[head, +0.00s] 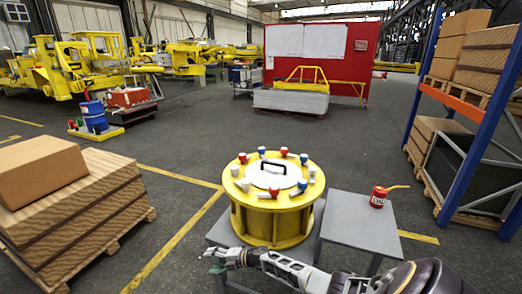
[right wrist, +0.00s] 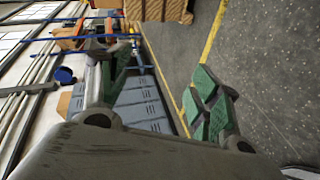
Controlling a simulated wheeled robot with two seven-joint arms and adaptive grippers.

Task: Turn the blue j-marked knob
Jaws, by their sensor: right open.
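A round yellow drum (head: 272,216) stands on a grey table, with a black handle on the pale disc in the middle of its top. Several small knobs with red, blue or white caps ring the top, among them a blue-capped knob (head: 302,185) at the front right. The knob letters are too small to read, so I cannot tell which is marked j. My right gripper (head: 215,260) is low in front of the drum, at its left, apart from the knobs. In the right wrist view its green-padded fingers (right wrist: 160,92) are open with nothing between them. My left gripper is not seen.
A grey side table (head: 352,222) right of the drum holds a red can (head: 378,197) with a yellow spout. Boxes on a pallet (head: 75,205) stand at left, and a blue-orange rack (head: 470,120) at right.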

